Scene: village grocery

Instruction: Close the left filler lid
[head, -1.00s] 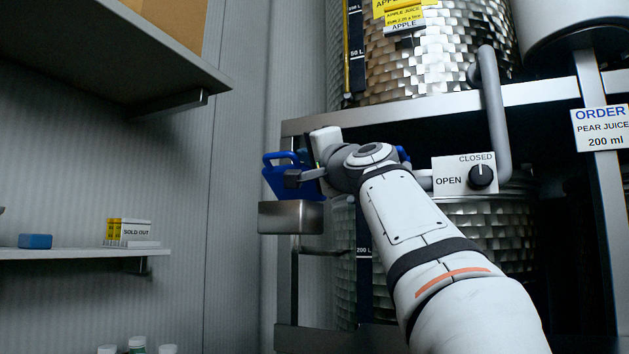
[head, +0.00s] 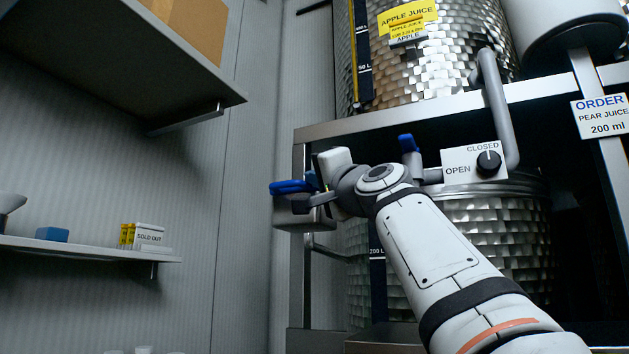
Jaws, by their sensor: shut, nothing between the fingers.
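The blue filler lid (head: 289,187) is at the left end of the rack. It lies nearly flat across the top of the small metal filler box (head: 290,214), seen almost edge-on; I cannot tell whether it is fully seated. My gripper (head: 308,203) is shut and empty, right beside the lid and the front of the box. The wrist hides the right part of the lid and box. I cannot tell whether the fingers touch the lid.
A blue handle (head: 407,143) stands upright behind my wrist. An OPEN/CLOSED panel (head: 461,157) with a black knob is to the right. Metal drums stand on the rack (head: 385,122). At left, a shelf (head: 80,249) holds a SOLD OUT sign (head: 149,237) and a blue block (head: 52,235).

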